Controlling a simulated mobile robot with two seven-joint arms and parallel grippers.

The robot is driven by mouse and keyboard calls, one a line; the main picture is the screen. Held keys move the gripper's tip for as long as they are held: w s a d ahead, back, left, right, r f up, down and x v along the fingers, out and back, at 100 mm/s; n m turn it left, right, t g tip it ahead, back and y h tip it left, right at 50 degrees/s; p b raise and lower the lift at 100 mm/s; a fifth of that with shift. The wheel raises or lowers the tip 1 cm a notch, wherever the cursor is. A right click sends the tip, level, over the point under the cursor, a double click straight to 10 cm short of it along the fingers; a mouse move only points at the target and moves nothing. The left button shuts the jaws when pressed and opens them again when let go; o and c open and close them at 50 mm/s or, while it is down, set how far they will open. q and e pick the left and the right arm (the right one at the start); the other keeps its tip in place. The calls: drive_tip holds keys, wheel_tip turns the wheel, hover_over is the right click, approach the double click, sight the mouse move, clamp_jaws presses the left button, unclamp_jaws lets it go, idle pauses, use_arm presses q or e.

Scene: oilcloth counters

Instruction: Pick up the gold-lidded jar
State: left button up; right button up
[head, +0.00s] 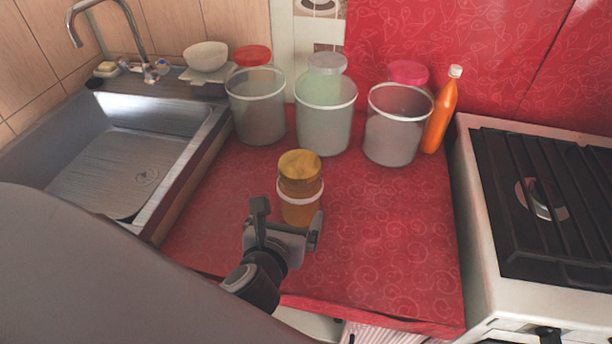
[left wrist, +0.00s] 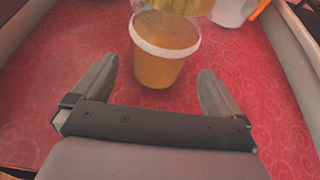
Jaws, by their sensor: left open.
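The gold-lidded jar (head: 300,168) has a round, dull gold lid and an amber body. In the left wrist view, the lower part of the jar (left wrist: 180,6) shows at the top edge, above the tub (left wrist: 160,70). My left gripper (head: 288,215) is open and empty. Its fingers (left wrist: 156,72) point toward the tub, one to each side, on the near side and below the jar. My right gripper is not in view.
Three pale bins (head: 257,110) (head: 325,118) (head: 393,135) stand behind the jar, with an orange bottle (head: 440,112) at their right. A steel sink (head: 120,170) lies left and a stove (head: 540,190) right. The red counter (head: 390,230) is clear right of the jar.

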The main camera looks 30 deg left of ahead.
sight(295, 204)
use_arm(q)
drive_tip(key=shift+w+a, duration=0.1)
drive_tip(key=shift+w, duration=0.25)
drive_tip(key=shift+w+f, duration=0.15)
drive_tip(key=shift+w, duration=0.15)
drive_tip(key=x, duration=0.6)
drive_tip(key=shift+b, duration=0.3)
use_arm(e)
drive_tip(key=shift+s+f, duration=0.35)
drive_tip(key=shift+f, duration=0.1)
use_arm(q)
drive_tip(key=shift+s, duration=0.1)
drive_tip(key=c, duration=1)
drive_tip(key=shift+r, duration=0.25)
drive_tip(key=c, duration=0.4)
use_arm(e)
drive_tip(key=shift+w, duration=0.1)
use_arm(q)
drive_tip(key=shift+o, duration=0.2)
